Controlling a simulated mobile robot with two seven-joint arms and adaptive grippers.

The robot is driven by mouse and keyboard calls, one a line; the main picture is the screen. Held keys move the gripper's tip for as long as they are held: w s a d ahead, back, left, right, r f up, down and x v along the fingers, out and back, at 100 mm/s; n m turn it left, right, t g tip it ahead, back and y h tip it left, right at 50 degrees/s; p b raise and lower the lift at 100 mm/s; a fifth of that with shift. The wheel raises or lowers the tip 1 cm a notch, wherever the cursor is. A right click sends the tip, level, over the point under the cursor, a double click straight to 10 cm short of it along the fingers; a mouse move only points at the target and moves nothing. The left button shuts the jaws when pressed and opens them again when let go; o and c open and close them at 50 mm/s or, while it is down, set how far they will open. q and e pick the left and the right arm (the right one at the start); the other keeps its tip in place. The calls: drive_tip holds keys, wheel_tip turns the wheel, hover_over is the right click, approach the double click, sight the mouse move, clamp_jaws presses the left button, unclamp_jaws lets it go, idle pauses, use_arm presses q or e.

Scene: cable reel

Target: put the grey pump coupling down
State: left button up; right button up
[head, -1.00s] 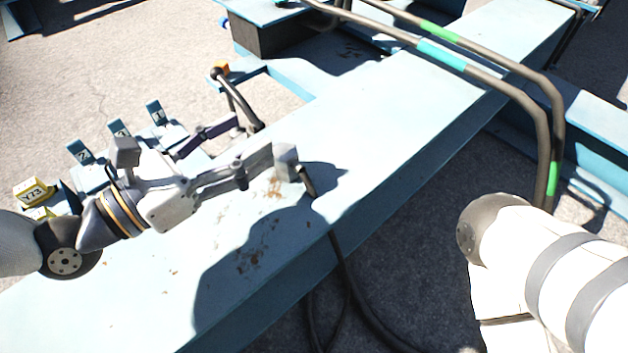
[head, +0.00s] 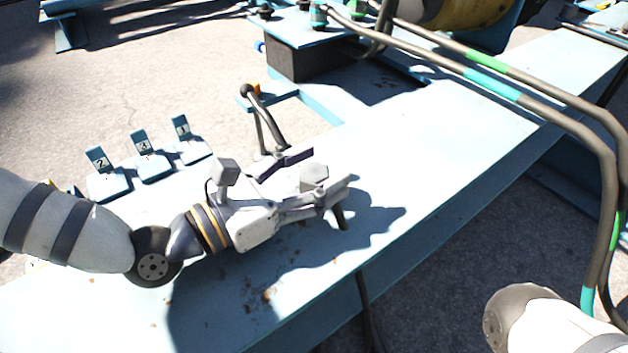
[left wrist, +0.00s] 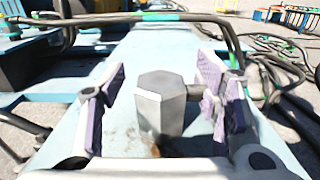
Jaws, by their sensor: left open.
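The grey pump coupling (head: 314,178), a grey block with a hexagonal top, stands upright on the pale blue beam (head: 420,130). My left gripper (head: 328,168) is open, with one finger on each side of the coupling. In the left wrist view the coupling (left wrist: 160,102) is between the two purple-padded fingers, nearer the right one, with a clear gap on the left. Whether the right pad touches it I cannot tell. A short dark piece (head: 339,216) shows beside the coupling's foot. My right gripper is out of view.
A dark lever (head: 265,115) stands behind my left gripper. Several numbered blue stands (head: 150,163) are at the left. Thick hoses with green bands (head: 492,86) cross the beam at the upper right. The beam's middle is clear.

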use_arm(q)
clamp_jaws()
